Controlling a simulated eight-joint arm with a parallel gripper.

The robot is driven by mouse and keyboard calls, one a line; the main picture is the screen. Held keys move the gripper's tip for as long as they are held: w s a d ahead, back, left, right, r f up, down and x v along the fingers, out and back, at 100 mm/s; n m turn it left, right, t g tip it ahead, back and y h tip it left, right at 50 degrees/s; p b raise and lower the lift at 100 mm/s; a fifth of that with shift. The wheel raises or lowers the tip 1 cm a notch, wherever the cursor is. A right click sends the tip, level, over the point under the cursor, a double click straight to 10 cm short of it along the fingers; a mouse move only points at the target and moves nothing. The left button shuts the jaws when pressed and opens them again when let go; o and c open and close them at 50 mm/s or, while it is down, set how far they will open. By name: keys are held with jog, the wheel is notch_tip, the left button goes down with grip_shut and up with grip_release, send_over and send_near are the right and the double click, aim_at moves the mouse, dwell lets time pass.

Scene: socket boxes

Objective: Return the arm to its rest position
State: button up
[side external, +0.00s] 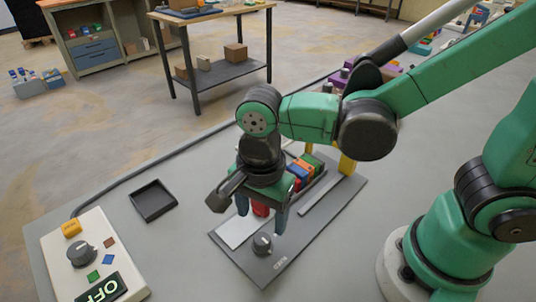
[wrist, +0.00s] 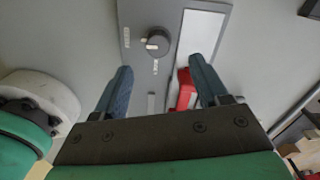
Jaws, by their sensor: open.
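My gripper (side external: 262,208) hangs low over the grey socket board (side external: 290,262), with its two blue fingers pointing down. In the wrist view the fingers (wrist: 162,90) are spread wide and nothing is between their tips. A dark round knob (side external: 263,244) stands on the board just beyond the fingers; it also shows in the wrist view (wrist: 158,42). A red block (wrist: 184,90) is by the right-hand finger in the wrist view, partly hidden by it. Whether the finger touches it I cannot tell.
Several coloured blocks (side external: 304,170) stand in a row on the board behind my gripper. A black tray (side external: 153,201) and a white control box (side external: 92,262) with a knob and an OFF display are at the left. The table between tray and board is clear.

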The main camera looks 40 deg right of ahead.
jog(key=w+d+r+n+t, duration=0.2)
jog(key=d+r+n+t, duration=0.1)
jog(key=d+n, duration=0.3)
jog(key=w+d+r+n+t, duration=0.1)
jog(key=d+r+n+t, duration=0.2)
jog(key=d+n, duration=0.4)
jog(key=shift+w+d+r+n+t, duration=0.2)
jog(key=shift+w+r+n+t, duration=0.25)
jog(key=shift+n, duration=0.45)
jog(key=shift+s+f, duration=0.1)
jog(key=shift+f, duration=0.05)
